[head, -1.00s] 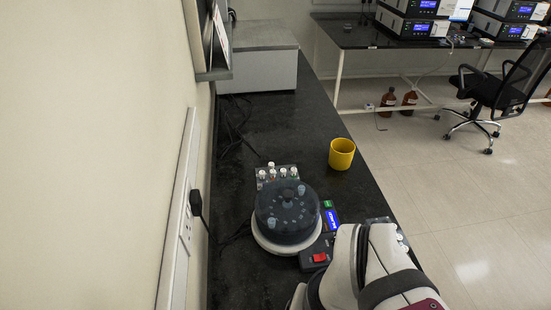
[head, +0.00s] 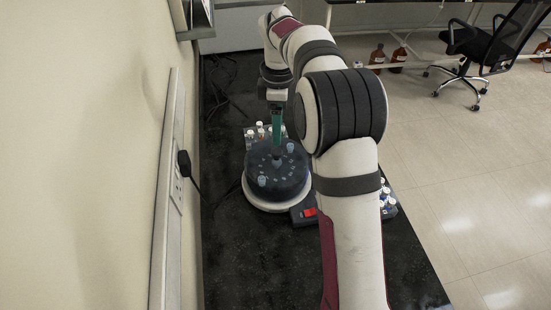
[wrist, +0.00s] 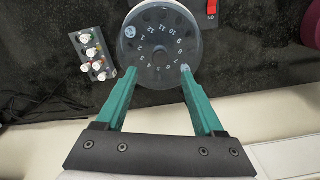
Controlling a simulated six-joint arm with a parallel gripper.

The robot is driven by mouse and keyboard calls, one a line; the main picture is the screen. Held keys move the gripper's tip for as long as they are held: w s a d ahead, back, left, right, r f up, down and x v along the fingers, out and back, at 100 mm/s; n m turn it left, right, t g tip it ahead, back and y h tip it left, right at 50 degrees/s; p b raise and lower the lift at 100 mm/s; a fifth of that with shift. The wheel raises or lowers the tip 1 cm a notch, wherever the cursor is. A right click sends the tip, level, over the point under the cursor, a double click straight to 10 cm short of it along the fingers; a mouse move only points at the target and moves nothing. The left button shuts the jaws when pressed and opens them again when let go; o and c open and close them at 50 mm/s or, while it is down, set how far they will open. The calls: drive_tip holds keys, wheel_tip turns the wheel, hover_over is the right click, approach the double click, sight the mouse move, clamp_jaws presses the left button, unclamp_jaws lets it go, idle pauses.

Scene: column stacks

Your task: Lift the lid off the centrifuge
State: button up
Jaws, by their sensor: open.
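The centrifuge (head: 262,203) stands on the dark bench with its round, smoky see-through lid (head: 265,182) on it. Tubes and a numbered ring show through the lid, which also appears in the wrist view (wrist: 158,60). The fingers partly hide the knob in the head view.
A rack of capped vials (head: 259,131) stands just behind the centrifuge, also in the wrist view (wrist: 93,52). A red switch (head: 310,212) sits at its right front. Another vial rack (head: 387,197) is at right. The wall with a plug (head: 184,163) bounds the left.

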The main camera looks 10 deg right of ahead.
sight(277, 151)
wheel_tip(277, 151, down, 8)
drive_tip(key=shift+a+r, duration=0.1)
drive_tip(key=shift+r, duration=0.1)
clamp_jaws()
idle(1.4)
